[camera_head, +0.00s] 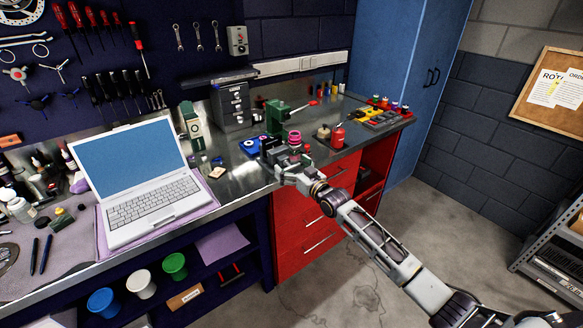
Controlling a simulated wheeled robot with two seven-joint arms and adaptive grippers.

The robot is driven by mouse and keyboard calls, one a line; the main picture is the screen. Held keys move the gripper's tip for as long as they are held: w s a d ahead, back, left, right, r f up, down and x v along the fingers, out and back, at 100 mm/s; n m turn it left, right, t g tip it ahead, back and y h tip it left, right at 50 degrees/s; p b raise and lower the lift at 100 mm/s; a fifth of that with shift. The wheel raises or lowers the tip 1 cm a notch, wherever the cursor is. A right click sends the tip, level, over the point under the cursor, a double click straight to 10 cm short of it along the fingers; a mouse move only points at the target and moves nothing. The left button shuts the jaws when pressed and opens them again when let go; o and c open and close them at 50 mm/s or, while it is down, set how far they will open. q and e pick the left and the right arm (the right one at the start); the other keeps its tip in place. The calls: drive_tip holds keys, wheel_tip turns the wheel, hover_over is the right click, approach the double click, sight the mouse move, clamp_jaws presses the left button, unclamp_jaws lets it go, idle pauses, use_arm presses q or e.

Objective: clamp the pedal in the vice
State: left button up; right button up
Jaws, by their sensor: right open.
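The green vice (278,112) stands on the metal bench top, towards the back right. A red-ended handle (312,103) sticks out to its right. My right gripper (268,150) is open, at the bench's front edge and in front of the vice. Its fingers are small and dark here, and I see nothing clearly held between them. I cannot make out the pedal for certain; it may be hidden by the gripper or too small to tell. My left gripper is not in view.
A blue item (249,147) lies left of the gripper, a pink roll (295,138) right behind it. A laptop (137,180) fills the left bench. Red drawers (315,215) sit below.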

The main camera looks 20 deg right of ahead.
drive_tip(key=shift+c, duration=0.3)
drive_tip(key=c, duration=1)
drive_tip(key=shift+r+m+p, duration=0.1)
drive_tip(key=shift+m+p, duration=0.5)
drive_tip(key=shift+m, duration=1)
drive_tip(key=shift+p, duration=0.3)
drive_tip(key=o, duration=1.1)
drive_tip(key=shift+c, duration=0.2)
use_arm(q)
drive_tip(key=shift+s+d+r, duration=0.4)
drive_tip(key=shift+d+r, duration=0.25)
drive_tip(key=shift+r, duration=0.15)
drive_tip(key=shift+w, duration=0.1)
